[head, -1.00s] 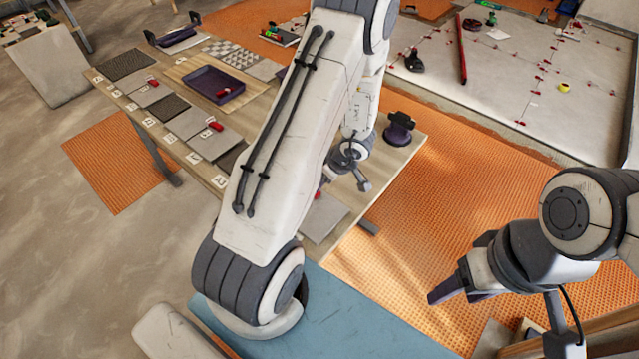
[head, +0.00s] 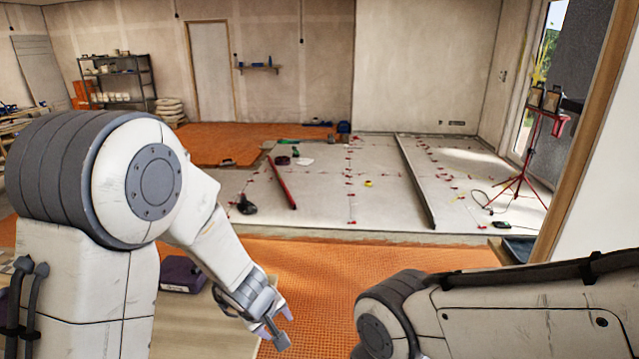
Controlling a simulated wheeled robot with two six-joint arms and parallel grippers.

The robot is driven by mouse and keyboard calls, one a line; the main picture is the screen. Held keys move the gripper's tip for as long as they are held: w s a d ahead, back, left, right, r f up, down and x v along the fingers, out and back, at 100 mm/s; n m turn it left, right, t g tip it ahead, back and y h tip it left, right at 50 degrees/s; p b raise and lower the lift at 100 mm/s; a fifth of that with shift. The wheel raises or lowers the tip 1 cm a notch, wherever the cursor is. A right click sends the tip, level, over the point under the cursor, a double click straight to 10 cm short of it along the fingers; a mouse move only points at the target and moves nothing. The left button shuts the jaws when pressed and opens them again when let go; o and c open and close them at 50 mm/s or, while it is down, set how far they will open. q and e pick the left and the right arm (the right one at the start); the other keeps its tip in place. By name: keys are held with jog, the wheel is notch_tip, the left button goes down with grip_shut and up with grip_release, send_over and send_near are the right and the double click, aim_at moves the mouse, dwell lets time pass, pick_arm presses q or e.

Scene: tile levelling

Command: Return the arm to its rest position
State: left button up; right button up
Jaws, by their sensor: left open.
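My left arm comes in from the left, bent at a large grey and white joint, and its forearm slopes down to the right. My left gripper (head: 277,322) is open at the end of it, with nothing visible between its fingers. It hangs over the lower middle, in front of the orange matting. My right arm shows at the lower right as a white link and a rounded joint; its gripper is out of the picture.
A dark purple case (head: 182,274) sits on the table (head: 190,325) beside my left forearm. Beyond lies the tiled floor (head: 320,190) with red clips, a red bar (head: 282,183) and a dark bar (head: 415,182). A red tripod (head: 525,160) stands right, near a wooden post (head: 585,130).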

pick_arm(q)
jog(key=s+d+r+m+g+h, duration=0.1)
jog(key=s+d+r+m+g, duration=0.1)
jog(key=s+d+r+m, duration=0.4)
jog(key=s+d+r+m+g+h, duration=0.1)
jog(key=s+d+r+m+h, duration=0.15)
jog(key=s+d, duration=0.45)
jog(key=s+a+r+m+g+y, duration=0.1)
jog(key=s+a+r+m+y, duration=0.1)
jog(key=s+a+m+y, duration=0.2)
jog(key=s+a+m, duration=0.3)
jog(key=s+a, duration=0.1)
jog(key=s, duration=0.4)
jog(key=shift+g, duration=0.3)
